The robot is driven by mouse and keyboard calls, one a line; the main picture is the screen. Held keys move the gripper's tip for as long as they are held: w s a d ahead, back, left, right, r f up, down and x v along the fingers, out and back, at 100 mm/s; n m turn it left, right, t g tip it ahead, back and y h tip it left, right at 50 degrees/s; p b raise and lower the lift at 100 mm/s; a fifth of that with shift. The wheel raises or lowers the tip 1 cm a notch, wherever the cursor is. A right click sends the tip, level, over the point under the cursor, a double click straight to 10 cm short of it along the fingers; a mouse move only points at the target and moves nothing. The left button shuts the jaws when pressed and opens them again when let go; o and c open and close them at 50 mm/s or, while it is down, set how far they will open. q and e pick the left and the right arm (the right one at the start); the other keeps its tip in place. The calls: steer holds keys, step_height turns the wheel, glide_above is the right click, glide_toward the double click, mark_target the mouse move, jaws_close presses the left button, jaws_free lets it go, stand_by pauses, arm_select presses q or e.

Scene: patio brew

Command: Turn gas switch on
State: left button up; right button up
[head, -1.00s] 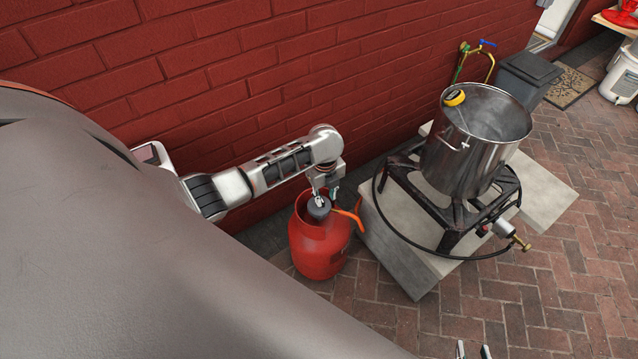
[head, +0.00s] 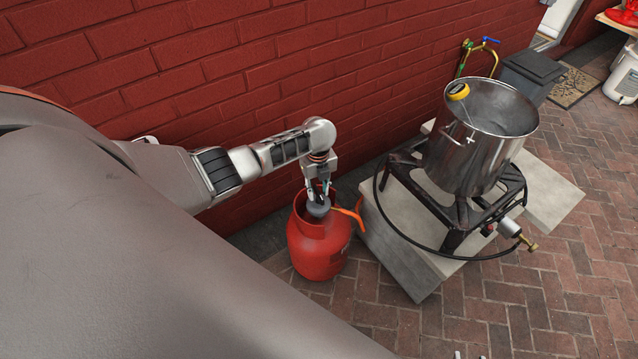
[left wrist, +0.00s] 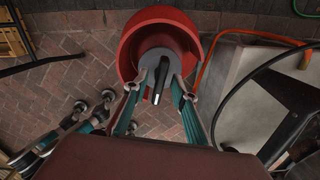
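The red gas bottle (head: 318,250) stands on the brick paving by the wall. A grey regulator (head: 318,210) sits in its top collar. In the left wrist view the gas switch (left wrist: 160,80) is a dark lever with a pale end on the regulator. My left gripper (head: 319,196) points down at the regulator from above. In the left wrist view its fingers (left wrist: 156,84) are apart, one on each side of the switch, with gaps visible. My right gripper (head: 469,355) shows only as two separated fingertips at the bottom edge; its spread fingers also appear in the left wrist view.
An orange hose (head: 350,213) runs from the regulator toward the concrete slabs (head: 400,262). A black burner stand (head: 462,215) with a steel pot (head: 480,145) stands on them. The red brick wall (head: 230,60) is close behind. Paving in front is clear.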

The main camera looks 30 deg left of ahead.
arm_select(q)
jaws_close()
steer(key=shift+n, duration=0.3)
steer(key=n+p, duration=0.1)
steer(key=n, duration=0.1)
steer(key=shift+n+p, duration=0.35)
steer(key=shift+n, duration=0.05)
steer(key=n+p, duration=0.1)
steer(key=n, duration=0.4)
steer(key=shift+s+d, duration=0.1)
steer(key=shift+s, duration=0.05)
steer(key=shift+n+p, duration=0.45)
steer(key=shift+n, duration=0.55)
steer(key=shift+f, duration=0.1)
steer(key=shift+n, duration=0.3)
